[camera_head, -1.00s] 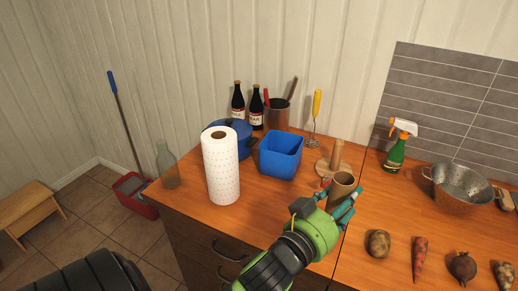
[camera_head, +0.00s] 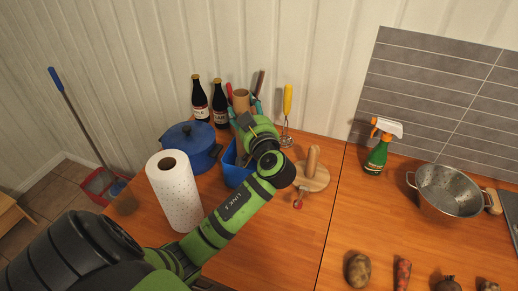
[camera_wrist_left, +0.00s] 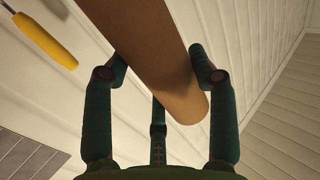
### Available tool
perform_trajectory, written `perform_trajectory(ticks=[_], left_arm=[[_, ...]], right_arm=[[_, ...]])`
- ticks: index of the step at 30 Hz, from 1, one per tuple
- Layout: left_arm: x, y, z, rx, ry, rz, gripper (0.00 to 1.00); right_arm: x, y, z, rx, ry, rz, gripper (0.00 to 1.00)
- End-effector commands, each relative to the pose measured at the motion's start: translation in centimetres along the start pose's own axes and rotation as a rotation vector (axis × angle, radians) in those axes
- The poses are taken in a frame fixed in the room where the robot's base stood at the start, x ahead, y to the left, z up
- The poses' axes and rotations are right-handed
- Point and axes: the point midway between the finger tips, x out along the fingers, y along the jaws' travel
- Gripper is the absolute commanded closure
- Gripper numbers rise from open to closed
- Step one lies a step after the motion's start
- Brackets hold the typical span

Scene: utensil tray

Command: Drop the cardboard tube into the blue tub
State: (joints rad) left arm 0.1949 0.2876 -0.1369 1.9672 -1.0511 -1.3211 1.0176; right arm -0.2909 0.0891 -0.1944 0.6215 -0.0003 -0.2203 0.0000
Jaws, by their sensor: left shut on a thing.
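The cardboard tube (camera_head: 241,98) is brown and shows in the head view above the back of the blue tub. My left gripper (camera_head: 243,108) is shut on it and holds it up. In the left wrist view the tube (camera_wrist_left: 150,50) runs between the dark green fingers of the gripper (camera_wrist_left: 160,90), tilted in that picture. The blue tub (camera_head: 234,172) stands on the counter below, largely hidden by my left arm and hand. The tub's opening is mostly hidden, so I cannot tell whether the tube is right over it. My right gripper is not in view.
A paper towel roll (camera_head: 174,196) and a blue pot (camera_head: 190,146) stand left of the tub. Two dark bottles (camera_head: 210,105) stand behind. A wooden holder (camera_head: 312,172) stands to the right, with a yellow-handled whisk (camera_head: 287,103) behind it. Spray bottle (camera_head: 379,150) and colander (camera_head: 447,190) are farther right.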

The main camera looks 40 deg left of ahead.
Motion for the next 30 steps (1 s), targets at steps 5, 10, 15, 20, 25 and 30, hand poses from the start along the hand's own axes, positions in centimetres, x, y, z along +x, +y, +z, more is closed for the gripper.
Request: perform_trajectory(ticks=[5,10,15,20,25,30], left_arm=[[-1.0,-0.8,2.1,0.000,0.008,-0.035,0.55],[-1.0,-0.8,4.0,0.001,0.009,-0.035,0.55],[-1.0,-0.8,5.9,0.001,0.010,-0.033,0.55],[-0.9,-0.8,7.2,0.000,0.009,-0.034,0.55],[-0.9,-0.8,7.6,-0.001,0.008,-0.034,0.55],[-0.9,-0.8,7.6,-0.001,0.008,-0.033,0.55]], right_arm=[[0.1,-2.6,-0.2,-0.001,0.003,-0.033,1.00],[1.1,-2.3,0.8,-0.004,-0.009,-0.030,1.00],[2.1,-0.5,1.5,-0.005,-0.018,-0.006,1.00],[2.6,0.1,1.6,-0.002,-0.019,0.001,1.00],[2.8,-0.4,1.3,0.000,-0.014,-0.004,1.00],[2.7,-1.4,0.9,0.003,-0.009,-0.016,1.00]])
